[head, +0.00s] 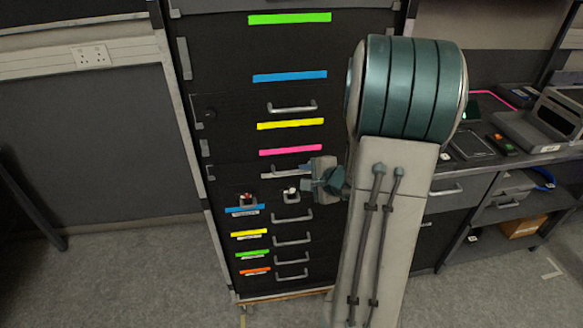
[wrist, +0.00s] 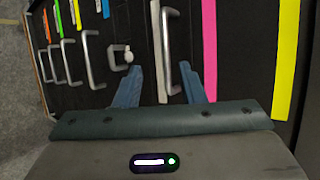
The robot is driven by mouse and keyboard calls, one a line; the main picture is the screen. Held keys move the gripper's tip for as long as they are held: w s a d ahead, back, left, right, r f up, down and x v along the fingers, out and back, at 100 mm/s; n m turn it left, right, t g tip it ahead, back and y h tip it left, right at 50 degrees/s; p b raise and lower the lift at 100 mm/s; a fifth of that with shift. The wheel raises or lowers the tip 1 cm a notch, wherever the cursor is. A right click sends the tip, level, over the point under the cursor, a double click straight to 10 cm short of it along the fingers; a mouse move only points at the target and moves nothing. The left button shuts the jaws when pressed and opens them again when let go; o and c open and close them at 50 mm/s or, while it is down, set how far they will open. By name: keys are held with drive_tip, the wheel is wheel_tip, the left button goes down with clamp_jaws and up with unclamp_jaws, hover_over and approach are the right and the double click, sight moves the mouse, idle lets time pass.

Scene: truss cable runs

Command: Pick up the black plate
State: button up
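I cannot single out a black plate with certainty. A dark flat square item (head: 472,145) with a pale edge lies on the bench at the right in the head view, well away from my gripper. My gripper (head: 306,172) is at the front of the black drawer cabinet (head: 230,135). In the wrist view my gripper (wrist: 160,68) has its two blue fingers spread, with a metal drawer handle (wrist: 170,50) and a grey strip showing between them. I cannot tell whether the fingers touch the handle. Nothing is held.
The cabinet carries several handles and coloured strips, such as a pink strip (head: 290,150) and a yellow strip (head: 290,124). Small keys or knobs stick out near the lower drawers. The bench (head: 455,183) at right holds grey equipment (head: 530,130). Grey floor (head: 130,270) is free at left.

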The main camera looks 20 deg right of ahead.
sight(295, 172)
drive_tip(key=x, duration=0.5)
drive_tip(key=shift+w+r+b, duration=0.2)
drive_tip(key=shift+w+b, duration=0.1)
drive_tip(key=shift+w, duration=0.1)
drive_tip(key=shift+r, duration=0.1)
clamp_jaws()
